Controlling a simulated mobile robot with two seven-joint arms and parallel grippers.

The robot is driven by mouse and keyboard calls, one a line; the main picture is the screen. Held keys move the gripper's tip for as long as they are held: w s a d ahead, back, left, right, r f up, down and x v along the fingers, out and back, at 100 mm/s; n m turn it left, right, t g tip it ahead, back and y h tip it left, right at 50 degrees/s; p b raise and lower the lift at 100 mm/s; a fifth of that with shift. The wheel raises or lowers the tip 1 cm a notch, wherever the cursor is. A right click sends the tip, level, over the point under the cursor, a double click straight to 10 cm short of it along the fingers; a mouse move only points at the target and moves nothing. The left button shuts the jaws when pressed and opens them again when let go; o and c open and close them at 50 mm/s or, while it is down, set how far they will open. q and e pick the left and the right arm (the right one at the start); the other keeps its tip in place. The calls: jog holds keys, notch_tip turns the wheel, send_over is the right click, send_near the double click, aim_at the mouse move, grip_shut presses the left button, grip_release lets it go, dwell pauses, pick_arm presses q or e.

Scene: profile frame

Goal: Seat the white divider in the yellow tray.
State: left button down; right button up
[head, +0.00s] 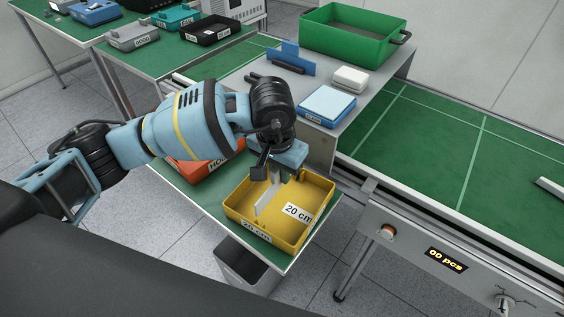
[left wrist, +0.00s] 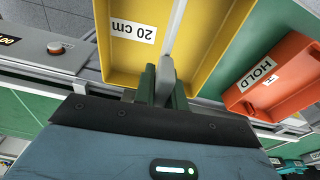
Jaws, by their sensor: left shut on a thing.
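The yellow tray (head: 235,213), labelled "20 cm", sits on the small green-topped table; it also fills the top middle of the left wrist view (left wrist: 115,65). The white divider (head: 264,204) stands on edge within the outline of the tray. In the left wrist view the divider (left wrist: 177,30) runs away from the fingers across the tray. My left gripper (head: 276,176) is over the tray's far part, its fingers (left wrist: 163,86) shut on the divider's near end. I cannot tell whether the divider's lower edge touches the tray floor or sits in a slot. My right gripper is not in view.
An orange tray labelled "HOLD" (left wrist: 275,85) is beside the yellow tray, partly behind my arm in the head view. A grey bench behind bears a green bin (head: 352,38), a blue-and-white box (head: 326,105) and a blue holder (head: 290,60). A green conveyor (head: 450,135) lies right.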

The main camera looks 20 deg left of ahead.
aim_at(281, 186)
pick_arm(q)
jog(key=shift+f+b, duration=0.3)
jog(key=shift+f, duration=0.7)
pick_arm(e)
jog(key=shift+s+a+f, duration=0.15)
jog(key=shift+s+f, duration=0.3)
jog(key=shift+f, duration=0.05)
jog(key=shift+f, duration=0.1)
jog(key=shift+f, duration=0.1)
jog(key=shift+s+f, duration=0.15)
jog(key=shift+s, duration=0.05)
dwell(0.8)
pick_arm(q)
jog(key=shift+f+b, duration=0.5)
jog(key=shift+f, duration=0.15)
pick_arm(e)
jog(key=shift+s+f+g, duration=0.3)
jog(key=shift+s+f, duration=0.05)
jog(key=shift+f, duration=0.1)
